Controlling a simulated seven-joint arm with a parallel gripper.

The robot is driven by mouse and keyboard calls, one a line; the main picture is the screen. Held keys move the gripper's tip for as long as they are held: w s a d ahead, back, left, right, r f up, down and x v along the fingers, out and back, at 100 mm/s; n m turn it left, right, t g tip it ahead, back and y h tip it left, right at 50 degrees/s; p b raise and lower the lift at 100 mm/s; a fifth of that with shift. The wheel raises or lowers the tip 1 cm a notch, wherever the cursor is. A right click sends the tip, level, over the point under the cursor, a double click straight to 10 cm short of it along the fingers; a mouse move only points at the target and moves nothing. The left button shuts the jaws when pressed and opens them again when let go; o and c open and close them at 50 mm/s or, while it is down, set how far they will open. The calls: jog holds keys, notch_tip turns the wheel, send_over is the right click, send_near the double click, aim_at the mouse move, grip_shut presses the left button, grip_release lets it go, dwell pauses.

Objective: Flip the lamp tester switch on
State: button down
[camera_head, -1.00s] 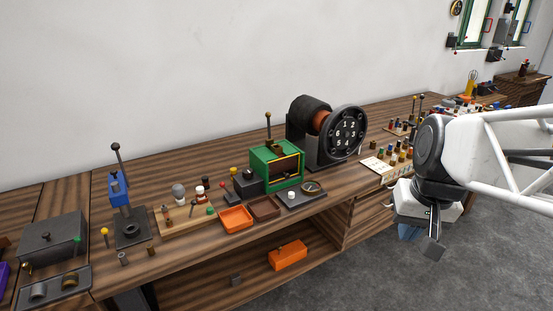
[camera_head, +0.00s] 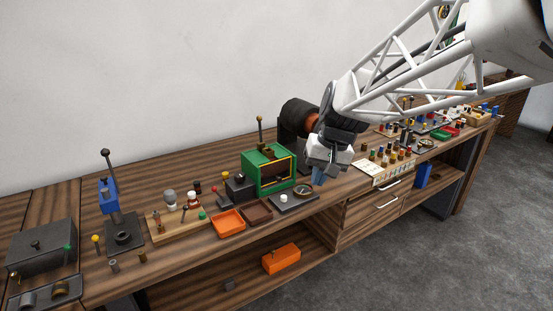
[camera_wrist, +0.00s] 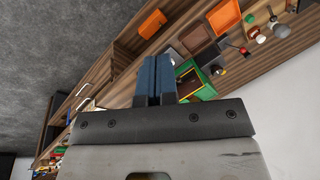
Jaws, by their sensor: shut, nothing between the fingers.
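A wooden board (camera_head: 181,221) on the left half of the bench carries a grey bulb (camera_head: 169,196), small posts and a green-tipped part (camera_head: 202,215); it looks like the lamp tester. Its switch is too small to make out for certain. The board also shows at the upper right of the wrist view (camera_wrist: 283,30).
A green box machine with a lever (camera_head: 266,171), an orange tray (camera_head: 228,222), a brown tray (camera_head: 257,213) and a dark plate (camera_head: 293,201) stand between my gripper and the board. An orange box (camera_head: 281,258) is on the lower shelf.

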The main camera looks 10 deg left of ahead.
aim_at(184, 214)
jog(key=w+a+f+n+g, duration=0.1)
jog(key=w+a+f, duration=0.2)
jog(key=a, duration=0.7)
jog(key=w+a+f+g+y, duration=0.1)
jog(key=w+a+f, duration=0.3)
jog(key=a, duration=0.7)
jog(key=w+a+f+n+g, duration=0.1)
jog(key=w+a+f, duration=0.3)
jog(key=a, duration=0.6)
jog(key=shift+a+f+n, duration=0.25)
jog(key=shift+f+n, duration=0.05)
jog(key=shift+f, duration=0.05)
jog(key=shift+f, duration=0.1)
jog(key=x, duration=1)
jog(key=shift+a, duration=0.2)
jog(key=shift+s+a+r, duration=0.2)
jog(key=shift+s+a, duration=0.1)
jog(key=shift+a, duration=0.15)
jog(key=shift+s+a+r, duration=0.2)
jog(key=shift+s+a, duration=0.1)
jog(key=shift+a, duration=0.15)
jog(key=shift+s+a+r, duration=0.15)
jog(key=shift+s+a, duration=0.35)
jog(key=shift+a, duration=0.2)
